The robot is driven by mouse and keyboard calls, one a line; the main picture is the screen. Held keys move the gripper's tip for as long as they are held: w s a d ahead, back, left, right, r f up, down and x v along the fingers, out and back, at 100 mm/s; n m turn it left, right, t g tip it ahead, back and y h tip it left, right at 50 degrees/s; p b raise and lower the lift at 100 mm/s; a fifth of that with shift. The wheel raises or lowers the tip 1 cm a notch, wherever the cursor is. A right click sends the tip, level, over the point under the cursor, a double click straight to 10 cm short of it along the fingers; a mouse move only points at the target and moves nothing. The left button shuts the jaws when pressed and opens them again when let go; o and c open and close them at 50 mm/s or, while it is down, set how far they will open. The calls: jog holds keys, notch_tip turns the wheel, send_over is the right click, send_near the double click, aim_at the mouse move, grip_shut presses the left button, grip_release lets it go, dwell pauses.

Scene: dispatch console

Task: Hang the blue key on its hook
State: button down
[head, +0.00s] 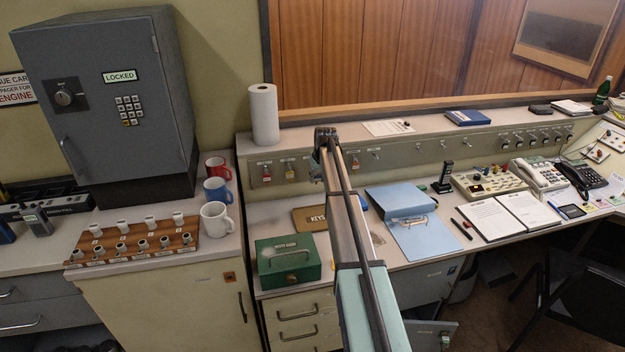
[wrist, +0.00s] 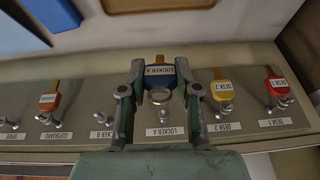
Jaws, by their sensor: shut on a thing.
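The blue key (wrist: 160,76), its tag reading LOCKER A, is between the two fingers of my gripper (wrist: 159,92) in the wrist view. My gripper is shut on it. The hook (wrist: 165,115) above the matching LOCKER A label (wrist: 167,131) is close by, just below the key in this picture. I cannot tell whether the key's ring touches the hook. In the head view my gripper (head: 326,140) is at the hook panel (head: 428,152), and my arm hides the blue key and its hook.
The LOCKER B hook (wrist: 107,117) beside my gripper is empty. A paper roll (head: 264,115) stands on the ledge.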

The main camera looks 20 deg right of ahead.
jog(key=shift+w, duration=0.1)
jog(key=shift+w, duration=0.1)
jog(key=shift+w+d+f, duration=0.15)
jog(key=shift+w+f, duration=0.1)
jog(key=shift+w, duration=0.55)
jog(key=shift+w+d+f, duration=0.1)
jog(key=shift+w+f, duration=0.15)
jog(key=shift+w, duration=0.6)
jog(key=shift+w+d+f, duration=0.15)
jog(key=shift+w+f, duration=0.1)
jog(key=shift+w, duration=0.55)
jog(key=shift+w+d+b, duration=0.15)
jog(key=shift+w+b, duration=0.1)
jog(key=shift+w, duration=0.55)
jog(key=shift+w+d+b, duration=0.15)
jog(key=shift+w+b, duration=0.1)
jog(key=shift+w, duration=0.55)
dwell(1.0)
jog(key=shift+w+r, duration=0.15)
jog(key=shift+w, duration=0.15)
dwell(0.4)
jog(key=shift+w, duration=0.3)
jog(key=c, duration=0.7)
grip_release()
jog(key=shift+d+f, duration=0.1)
jog(key=shift+f, duration=0.15)
jog(key=shift+c, duration=0.2)
jog(key=shift+s, duration=0.15)
